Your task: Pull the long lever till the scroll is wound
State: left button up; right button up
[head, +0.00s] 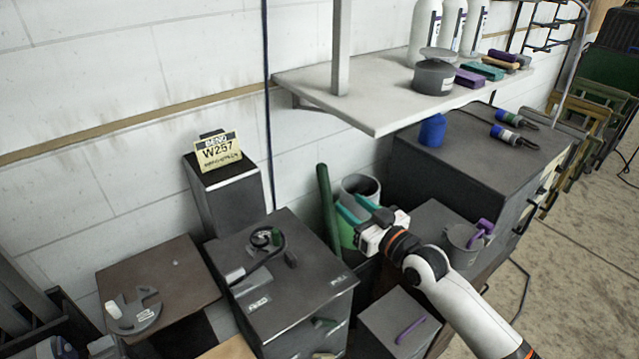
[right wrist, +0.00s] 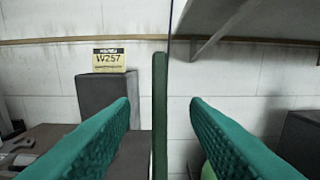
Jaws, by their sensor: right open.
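A long dark green upright bar (head: 327,208), which looks like the lever, stands beside a dark grey box and leans slightly. It also shows in the right wrist view as a vertical green bar (right wrist: 160,115), lined up between my fingers. My right gripper (head: 353,209) has teal fingers and is open and empty. Its fingertips are just right of the bar in the head view; I cannot tell whether they touch it. The bar's lower end is hidden. I cannot make out a scroll. My left gripper is not in view.
A dark grey box (head: 290,318) with a black curved handle stands left of the bar. A grey bin (head: 367,184) is behind my gripper. A white shelf (head: 385,107) juts out above. A yellow W257 sign (head: 217,151) sits on a grey pedestal (head: 228,198).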

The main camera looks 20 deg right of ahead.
aim_at(328, 187)
jog(key=x, duration=1)
jog(key=shift+w+a+f+p, duration=0.1)
jog(key=shift+w+a+p, duration=0.05)
jog(key=shift+w+p, duration=0.25)
jog(key=shift+s, duration=0.1)
jog(key=shift+c, duration=0.2)
grip_shut()
